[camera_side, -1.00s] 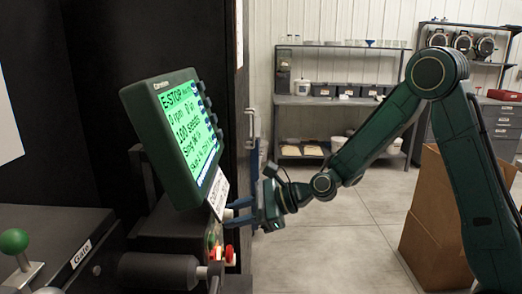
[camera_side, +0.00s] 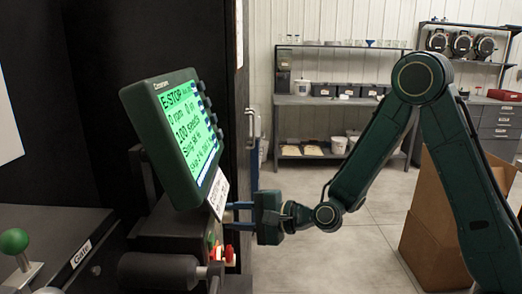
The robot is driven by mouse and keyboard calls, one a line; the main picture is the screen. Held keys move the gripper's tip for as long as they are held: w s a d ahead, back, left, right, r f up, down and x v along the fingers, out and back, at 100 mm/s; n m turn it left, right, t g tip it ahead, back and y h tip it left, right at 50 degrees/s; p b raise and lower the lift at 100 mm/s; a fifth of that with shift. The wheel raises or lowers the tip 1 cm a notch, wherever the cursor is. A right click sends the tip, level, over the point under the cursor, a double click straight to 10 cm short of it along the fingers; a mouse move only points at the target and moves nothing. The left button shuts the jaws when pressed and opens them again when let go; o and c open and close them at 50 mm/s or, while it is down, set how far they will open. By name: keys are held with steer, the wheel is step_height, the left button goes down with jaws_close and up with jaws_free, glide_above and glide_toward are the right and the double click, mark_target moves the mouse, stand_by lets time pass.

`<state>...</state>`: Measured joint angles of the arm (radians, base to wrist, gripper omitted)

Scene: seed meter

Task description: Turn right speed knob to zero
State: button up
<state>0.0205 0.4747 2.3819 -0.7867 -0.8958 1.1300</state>
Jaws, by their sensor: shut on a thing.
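My gripper (camera_side: 234,215) reaches left from the end of my arm, its two blue fingers at the front of the control box (camera_side: 172,228), below the screen's lower right corner. The fingers are shut on the right speed knob, a small pale part that mostly hides between their tips and behind the label card. Its pointer and scale cannot be read from this side. The green-cased display (camera_side: 185,138) stands above, its lit screen showing "E-STOP", "0 rpm" and what looks like "100 speed".
Red and green buttons (camera_side: 222,252) sit just below my fingers. A white label card (camera_side: 219,195) hangs close above them. A black cylinder (camera_side: 158,271) and a green-topped lever (camera_side: 14,241) are at the lower left. The floor behind my gripper is clear.

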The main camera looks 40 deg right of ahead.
steer(key=shift+s+f+n+t, duration=0.1)
steer(key=shift+n+t, duration=0.3)
steer(key=shift+n, duration=0.4)
steer(key=shift+n+t, duration=0.5)
steer(key=shift+n, duration=0.6)
steer(key=o, duration=0.9)
steer(key=shift+o, duration=0.2)
steer(key=shift+m+g, duration=0.6)
steer(key=shift+m, duration=0.8)
